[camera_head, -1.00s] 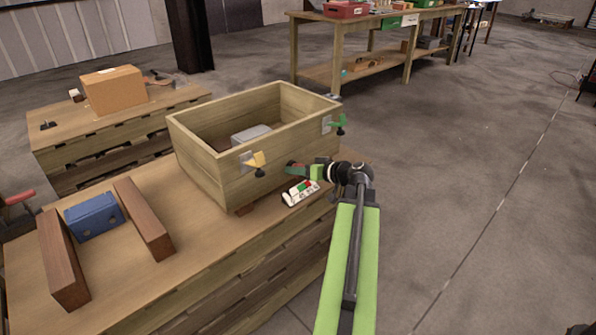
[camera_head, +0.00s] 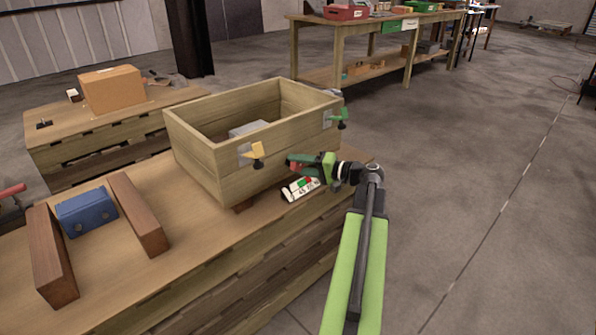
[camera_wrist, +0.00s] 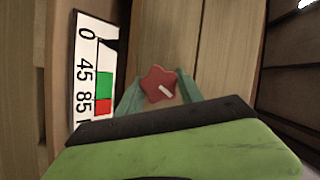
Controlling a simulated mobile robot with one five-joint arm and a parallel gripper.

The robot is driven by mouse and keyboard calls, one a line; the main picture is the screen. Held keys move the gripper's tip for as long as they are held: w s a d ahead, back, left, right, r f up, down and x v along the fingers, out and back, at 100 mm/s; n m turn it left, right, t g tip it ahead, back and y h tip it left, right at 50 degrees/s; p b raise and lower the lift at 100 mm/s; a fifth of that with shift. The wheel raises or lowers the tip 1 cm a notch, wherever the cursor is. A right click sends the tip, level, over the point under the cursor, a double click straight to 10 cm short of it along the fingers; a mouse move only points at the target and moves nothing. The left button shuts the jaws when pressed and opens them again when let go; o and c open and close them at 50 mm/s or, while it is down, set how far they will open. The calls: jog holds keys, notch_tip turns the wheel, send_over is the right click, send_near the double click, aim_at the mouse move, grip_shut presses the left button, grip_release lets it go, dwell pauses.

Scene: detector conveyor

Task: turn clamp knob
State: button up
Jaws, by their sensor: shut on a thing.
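The clamp knob is a red star-shaped knob with a white mark (camera_wrist: 158,84), centred in the wrist view. My gripper (camera_wrist: 160,92) has its teal fingers on either side of the knob and is shut on it. In the head view, my gripper (camera_head: 305,161) is at the near right end of the wooden crate, with a bit of red at its tip. A white scale plate (camera_wrist: 93,75) with 0, 45, 85 and green and red patches stands left of the knob in the wrist view. The clamp's body is mostly hidden by my gripper.
A blue block (camera_head: 87,212) lies between two brown bars to the left. Open floor lies to the right.

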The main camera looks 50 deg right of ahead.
jog(key=m+b, duration=0.1)
jog(key=m, duration=0.1)
jog(key=m+t+b, duration=0.1)
jog(key=b, duration=0.1)
jog(key=shift+f+m+t+y, duration=0.3)
jog(key=shift+m+y, duration=0.1)
jog(key=shift+r+m+t+b, duration=0.1)
jog(key=shift+m+t+b, duration=0.2)
jog(key=shift+m+b, duration=0.7)
jog(key=shift+r+m, duration=0.1)
jog(key=shift+m, duration=0.2)
jog(key=o, duration=1.4)
jog(key=shift+s, duration=0.1)
jog(key=v, duration=0.5)
jog(key=b+v, duration=0.1)
jog(key=v, duration=1.1)
jog(key=shift+d+f+b, duration=0.15)
jog(key=shift+f+b, duration=0.1)
jog(key=shift+b, duration=0.05)
